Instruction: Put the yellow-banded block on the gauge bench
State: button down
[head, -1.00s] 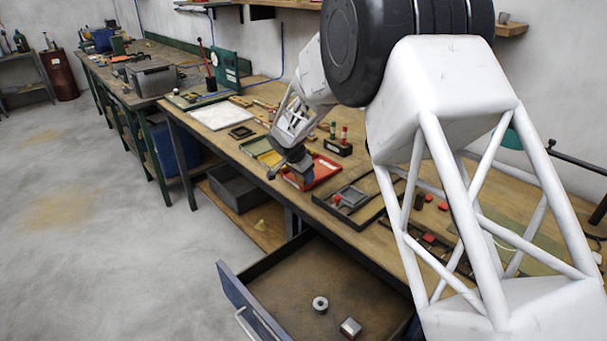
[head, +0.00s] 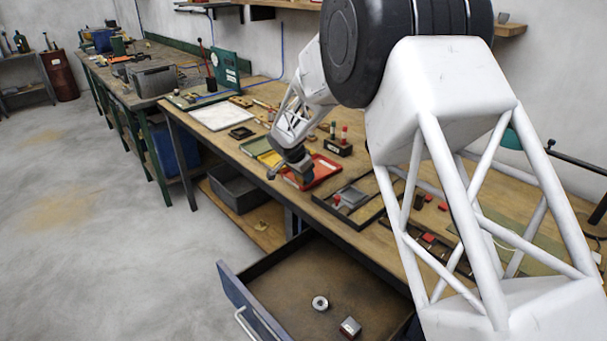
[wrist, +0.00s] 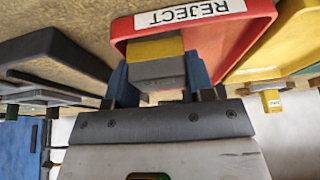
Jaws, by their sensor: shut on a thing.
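My gripper (wrist: 160,78) is shut on the yellow-banded block (wrist: 157,68), a grey block with a yellow end, held between blue fingers in the wrist view. Behind the block is a red tray (wrist: 232,40) labelled REJECT. In the head view my gripper (head: 301,172) is over the near part of this red tray (head: 328,171); the block is too small to tell apart from the fingers there. Whether the block touches the tray is not clear. Two benches show, the near wooden bench (head: 222,148) and a farther dark one (head: 118,90); neither has a readable name.
A yellow tray (wrist: 283,42) is beside the red one. A dark divided tray (head: 357,205) lies nearer on the bench. An open drawer (head: 290,275) juts out in front, holding a ring and a small block.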

aim_at(304, 182)
jog(key=shift+s+d+f, duration=0.1)
jog(key=shift+s+f, duration=0.05)
jog(key=shift+f, duration=0.55)
jog(key=shift+s+f, duration=0.15)
jog(key=shift+f, duration=0.5)
jog(key=shift+c, duration=2.1)
grip_release()
jog(key=shift+f, duration=0.1)
jog(key=shift+d, duration=0.1)
jog(key=shift+r, duration=0.6)
jog(key=shift+c, duration=0.5)
jog(key=shift+o, duration=0.6)
jog(key=v, duration=0.3)
jog(key=w+v, duration=0.1)
jog(key=v, duration=0.5)
jog(key=shift+w+r, duration=0.2)
jog(key=shift+r, duration=0.1)
